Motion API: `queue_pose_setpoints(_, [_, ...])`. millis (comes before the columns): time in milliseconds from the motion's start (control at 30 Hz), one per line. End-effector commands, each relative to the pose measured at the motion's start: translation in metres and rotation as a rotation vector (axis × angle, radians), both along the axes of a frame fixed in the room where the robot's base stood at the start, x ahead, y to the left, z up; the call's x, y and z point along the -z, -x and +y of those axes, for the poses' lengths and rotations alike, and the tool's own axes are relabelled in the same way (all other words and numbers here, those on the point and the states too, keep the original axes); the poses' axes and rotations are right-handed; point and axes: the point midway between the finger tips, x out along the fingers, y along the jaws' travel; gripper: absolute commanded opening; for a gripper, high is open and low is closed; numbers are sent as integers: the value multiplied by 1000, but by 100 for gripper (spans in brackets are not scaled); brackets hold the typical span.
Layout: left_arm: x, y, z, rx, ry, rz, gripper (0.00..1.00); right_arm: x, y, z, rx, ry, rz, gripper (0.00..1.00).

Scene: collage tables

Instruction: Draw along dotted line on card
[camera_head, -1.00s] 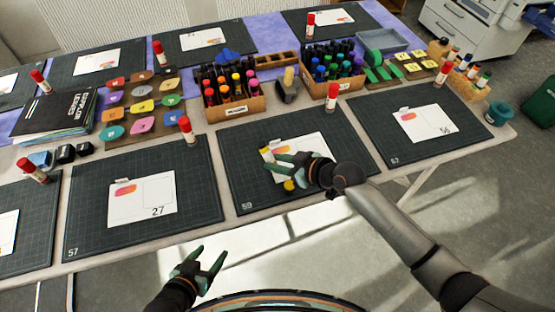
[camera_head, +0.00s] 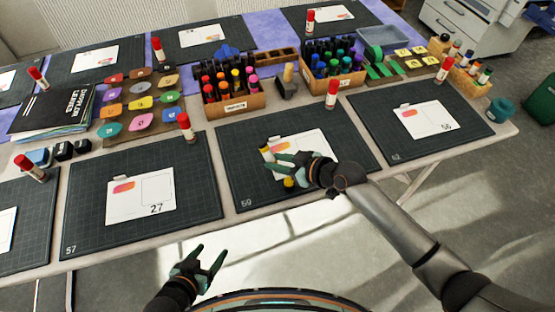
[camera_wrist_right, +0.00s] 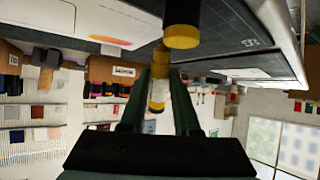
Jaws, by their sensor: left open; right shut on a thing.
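The white card (camera_head: 312,147), with an orange-pink patch in the wrist view (camera_wrist_right: 110,40), lies on the dark mat numbered 59 (camera_head: 352,158). My right gripper (camera_head: 273,159) is over the card's left part, shut on a yellow-ended marker (camera_head: 265,150). The marker shows between the fingers in the wrist view (camera_wrist_right: 158,90). I cannot tell whether its tip touches the card. The hand hides part of the card, and no dotted line can be made out. My left gripper (camera_head: 207,257) is open and empty before the table's front edge.
Neighbouring mats hold card 27 (camera_head: 141,198) and card 56 (camera_head: 426,120). Red-capped glue sticks (camera_head: 186,127) (camera_head: 332,93) stand near the mats. Marker boxes (camera_head: 235,102) (camera_head: 335,77) and a dark stamp-like block (camera_head: 287,85) stand behind mat 59.

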Motion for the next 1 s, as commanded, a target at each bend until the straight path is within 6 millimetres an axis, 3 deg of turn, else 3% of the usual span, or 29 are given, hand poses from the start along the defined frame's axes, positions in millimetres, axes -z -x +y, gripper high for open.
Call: queue_pose_setpoints(1000, [12,0,0,-1,1,1,66,13,0,-1,1,-1,1,0])
